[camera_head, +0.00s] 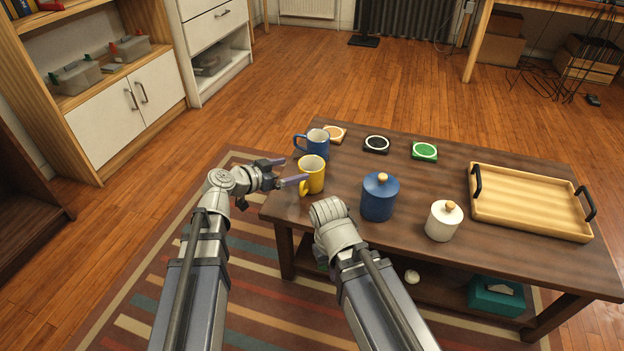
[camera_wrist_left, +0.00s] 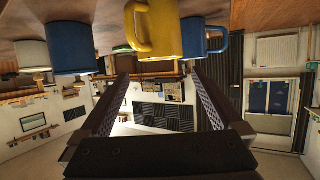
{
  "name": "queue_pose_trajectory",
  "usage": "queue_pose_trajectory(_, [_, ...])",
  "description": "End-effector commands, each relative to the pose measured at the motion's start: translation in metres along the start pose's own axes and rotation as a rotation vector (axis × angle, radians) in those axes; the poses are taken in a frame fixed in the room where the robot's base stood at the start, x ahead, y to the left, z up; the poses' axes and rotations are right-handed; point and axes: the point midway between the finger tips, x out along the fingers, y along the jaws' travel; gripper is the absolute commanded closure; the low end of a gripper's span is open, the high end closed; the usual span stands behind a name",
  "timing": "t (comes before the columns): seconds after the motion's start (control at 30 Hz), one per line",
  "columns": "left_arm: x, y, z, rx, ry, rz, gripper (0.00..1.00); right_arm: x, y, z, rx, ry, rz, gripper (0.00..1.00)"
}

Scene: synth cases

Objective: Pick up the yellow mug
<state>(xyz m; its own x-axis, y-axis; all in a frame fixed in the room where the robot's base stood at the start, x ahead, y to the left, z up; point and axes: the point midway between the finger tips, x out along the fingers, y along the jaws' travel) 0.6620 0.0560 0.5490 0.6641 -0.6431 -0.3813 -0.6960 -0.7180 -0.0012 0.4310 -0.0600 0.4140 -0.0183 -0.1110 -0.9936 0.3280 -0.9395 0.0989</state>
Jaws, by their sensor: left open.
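The yellow mug (camera_head: 313,176) stands upright near the left edge of the dark wooden table (camera_head: 400,150), its handle toward the front left. My left gripper (camera_head: 291,171) is open and empty just left of the mug, one finger reaching close to its side. In the left wrist view the picture is upside down; the yellow mug (camera_wrist_left: 167,28) hangs above the open fingers (camera_wrist_left: 158,70), not between them. I cannot tell whether a finger touches it. My right arm reaches over the table's front edge, but its gripper does not show.
A blue mug (camera_head: 319,143) stands close behind the yellow one. Coasters (camera_head: 376,144) lie at the back. A blue lidded jar (camera_head: 379,200), a white lidded jar (camera_head: 443,222) and a wooden tray (camera_head: 530,204) stand to the right.

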Motion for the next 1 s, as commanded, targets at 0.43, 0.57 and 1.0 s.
queue_pose_trajectory(0.43, [0.033,-0.001,0.004,0.001,-0.001,0.002,0.0,0.015,-0.002,-0.001,0.001,0.001,0.0,1.0])
queue_pose_trajectory(0.57, [0.053,-0.002,0.005,0.001,-0.002,0.003,0.0,0.024,-0.002,-0.002,0.001,0.001,0.0,1.0])
queue_pose_trajectory(1.0, [0.065,-0.001,0.003,-0.001,-0.001,0.001,0.1,0.027,-0.003,-0.002,0.001,0.002,0.0,1.0])
